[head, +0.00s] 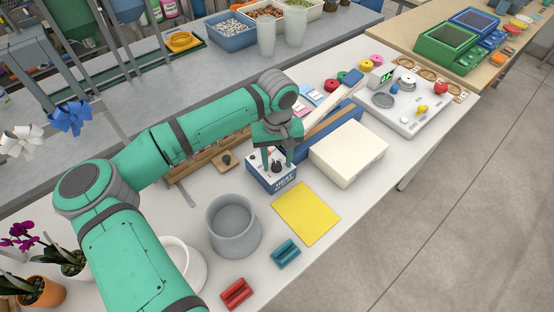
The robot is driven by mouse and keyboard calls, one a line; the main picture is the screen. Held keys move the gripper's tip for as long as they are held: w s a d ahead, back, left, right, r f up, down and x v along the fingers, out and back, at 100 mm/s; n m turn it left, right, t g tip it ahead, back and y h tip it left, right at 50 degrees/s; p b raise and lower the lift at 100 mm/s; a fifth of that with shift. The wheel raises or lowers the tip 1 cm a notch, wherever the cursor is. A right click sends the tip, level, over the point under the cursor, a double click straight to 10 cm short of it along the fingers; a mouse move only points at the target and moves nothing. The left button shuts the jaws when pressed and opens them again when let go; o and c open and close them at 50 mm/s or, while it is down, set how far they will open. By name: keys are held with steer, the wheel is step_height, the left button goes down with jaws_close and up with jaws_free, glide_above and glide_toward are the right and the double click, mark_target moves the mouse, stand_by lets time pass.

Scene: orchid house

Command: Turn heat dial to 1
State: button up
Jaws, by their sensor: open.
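The heat box (271,181) is a small blue box with a white top and the word HEAT on its front. It stands on the white table near the middle of the head view. A dark heat dial (276,167) sits on its top. My gripper (277,160) points down just above the box, with its green fingers apart on either side of the dial. I cannot tell whether the fingers touch the dial. The dial's setting is too small to read.
A cream box (349,153) and a blue container (322,136) stand close right of the heat box. A yellow sheet (306,213) and a grey pot (233,225) are in front. A wooden rack (205,166) is left. Teal (286,253) and red (237,294) blocks lie nearer.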

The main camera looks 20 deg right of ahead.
steer(key=shift+a, duration=0.1)
steer(key=shift+a, duration=0.1)
steer(key=c, duration=1)
steer(key=shift+c, duration=0.2)
steer(key=shift+n, duration=0.3)
steer(key=n, duration=2.3)
steer(key=shift+s, duration=0.1)
steer(key=shift+n, duration=0.3)
